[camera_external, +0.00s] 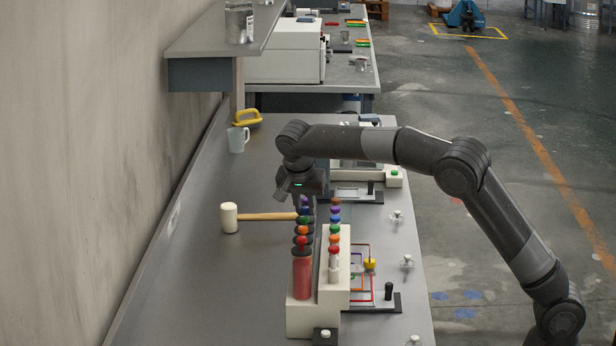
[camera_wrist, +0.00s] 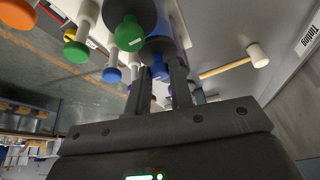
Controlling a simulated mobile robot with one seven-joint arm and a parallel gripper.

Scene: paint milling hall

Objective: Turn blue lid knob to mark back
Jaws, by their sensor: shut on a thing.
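The blue lid knob (camera_wrist: 158,69) shows in the wrist view between the two fingers of my gripper (camera_wrist: 162,72). My gripper is shut on it. In the external view my gripper (camera_external: 305,201) points down over the far end of the left row of dark lids, which carry coloured knobs. The green lid knob (camera_wrist: 130,34) is just beside it in the wrist view. I cannot make out the mark or which way the knob points.
A second row of coloured knobs runs to the right, with a blue one (camera_wrist: 112,75) close to the fingers. A mallet (camera_external: 230,217) lies left of the rows. A pale mug (camera_external: 238,139) stands farther back. The bench's left front is clear.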

